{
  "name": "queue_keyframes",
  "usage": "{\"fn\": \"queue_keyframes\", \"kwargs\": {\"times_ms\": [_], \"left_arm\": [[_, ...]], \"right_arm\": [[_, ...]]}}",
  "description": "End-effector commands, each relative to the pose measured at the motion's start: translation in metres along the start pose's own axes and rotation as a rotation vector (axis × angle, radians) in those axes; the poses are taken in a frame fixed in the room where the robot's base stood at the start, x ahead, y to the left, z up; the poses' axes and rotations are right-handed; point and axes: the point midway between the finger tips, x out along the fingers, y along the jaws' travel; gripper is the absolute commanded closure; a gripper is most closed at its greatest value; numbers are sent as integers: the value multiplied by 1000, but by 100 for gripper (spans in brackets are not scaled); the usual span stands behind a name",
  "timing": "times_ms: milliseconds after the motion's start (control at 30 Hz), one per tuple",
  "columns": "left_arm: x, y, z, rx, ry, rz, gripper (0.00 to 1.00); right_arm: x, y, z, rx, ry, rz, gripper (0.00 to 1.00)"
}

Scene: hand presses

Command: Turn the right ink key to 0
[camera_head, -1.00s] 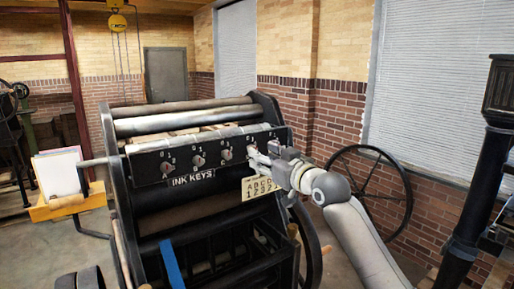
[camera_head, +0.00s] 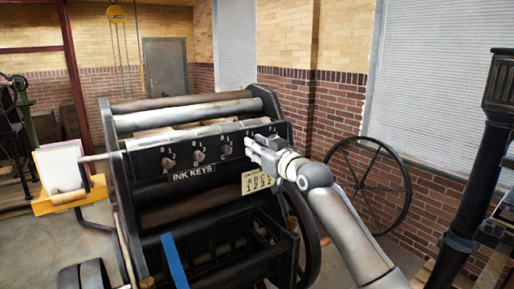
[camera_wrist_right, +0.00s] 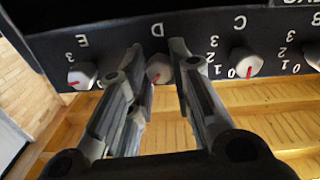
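The black ink-key panel (camera_head: 180,172) on the press carries white knobs; A, B and C show in the head view, and my right arm hides the panel's right end. In the right wrist view, which is upside down, knob D (camera_wrist_right: 159,69) sits between the fingers of my right gripper (camera_wrist_right: 160,50). Knob E (camera_wrist_right: 81,75) is left of the fingers and knob C (camera_wrist_right: 243,63) is right of them. Each has a red pointer mark. The right gripper also shows in the head view (camera_head: 252,147). Its fingers are apart; contact with knob D is unclear. My left gripper is out of view.
A plate with letters and numbers (camera_head: 257,182) hangs below the panel's right end. A large spoked wheel (camera_head: 368,185) stands right of the press. A wooden tray with paper (camera_head: 65,200) is at the left. A dark post (camera_head: 478,160) stands far right.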

Motion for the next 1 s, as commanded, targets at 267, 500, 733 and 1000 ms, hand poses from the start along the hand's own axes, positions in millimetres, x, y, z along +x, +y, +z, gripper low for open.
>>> {"fn": "queue_keyframes", "kwargs": {"times_ms": [267, 500, 733, 1000], "left_arm": [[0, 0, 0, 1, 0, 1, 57], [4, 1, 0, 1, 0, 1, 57], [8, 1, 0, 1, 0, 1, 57], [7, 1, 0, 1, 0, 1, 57]], "right_arm": [[0, 0, 0, -4, 0, 0, 100], [0, 0, 1, -72, 1, 0, 100], [0, 1, 1, -230, 6, 2, 100], [0, 1, 0, -448, 14, 3, 100]]}}
